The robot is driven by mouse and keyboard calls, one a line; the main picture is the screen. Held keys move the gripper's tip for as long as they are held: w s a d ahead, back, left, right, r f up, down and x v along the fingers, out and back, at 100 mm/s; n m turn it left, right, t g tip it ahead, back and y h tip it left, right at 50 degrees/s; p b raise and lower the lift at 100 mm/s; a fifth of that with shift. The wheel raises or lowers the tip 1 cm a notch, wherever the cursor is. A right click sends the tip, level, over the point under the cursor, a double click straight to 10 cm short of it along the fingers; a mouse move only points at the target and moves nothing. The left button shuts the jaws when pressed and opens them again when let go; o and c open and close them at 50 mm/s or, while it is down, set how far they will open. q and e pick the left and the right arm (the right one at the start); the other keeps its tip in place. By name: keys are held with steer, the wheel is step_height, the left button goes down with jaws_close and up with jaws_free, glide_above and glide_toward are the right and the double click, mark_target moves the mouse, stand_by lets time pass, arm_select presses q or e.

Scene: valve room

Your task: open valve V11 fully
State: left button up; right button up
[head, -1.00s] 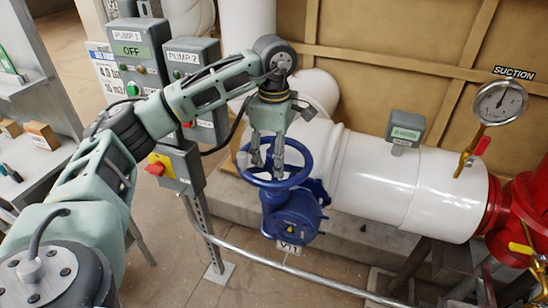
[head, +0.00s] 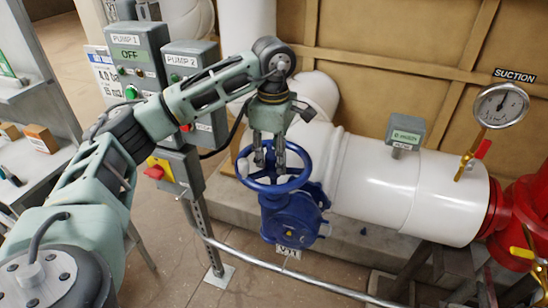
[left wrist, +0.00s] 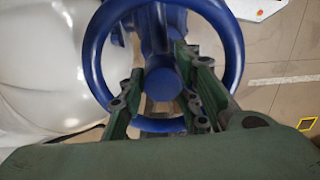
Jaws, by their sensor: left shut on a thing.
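The valve tagged V11 (head: 287,252) has a blue body (head: 292,217) and a blue round handwheel (head: 297,181) on top, in the middle of the head view. My left gripper (head: 268,166) reaches down onto the handwheel from above, shut on it. In the left wrist view the handwheel rim (left wrist: 92,45) and its central hub (left wrist: 163,84) show close up. The left fingers (left wrist: 162,95) straddle part of the wheel near the hub; the exact contact is partly hidden. My right gripper is not in view.
A grey box with a green display (head: 405,134) stands on the white pipe (head: 385,190). The pump 1 panel (head: 136,60), reading OFF, and pump 2 panel (head: 188,75) stand close behind my left arm. A suction gauge (head: 500,105) is at right. A metal rail (head: 330,288) runs in front.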

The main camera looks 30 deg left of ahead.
arm_select(q)
steer(key=shift+s+f, duration=0.35)
steer(key=shift+f, duration=0.2)
jaws_close()
steer(key=n, duration=0.4)
steer(key=shift+d+n+p, duration=0.1)
steer(key=shift+n+p, duration=0.2)
steer(key=shift+n, duration=0.1)
steer(key=n, duration=0.3)
steer(key=o, duration=0.7)
jaws_free()
steer(key=o, duration=0.6)
steer(key=shift+s+d+r, duration=0.15)
steer(key=shift+s+d, duration=0.05)
steer(key=shift+o, duration=0.2)
steer(key=shift+w+a, duration=0.2)
steer(key=shift+w, duration=0.1)
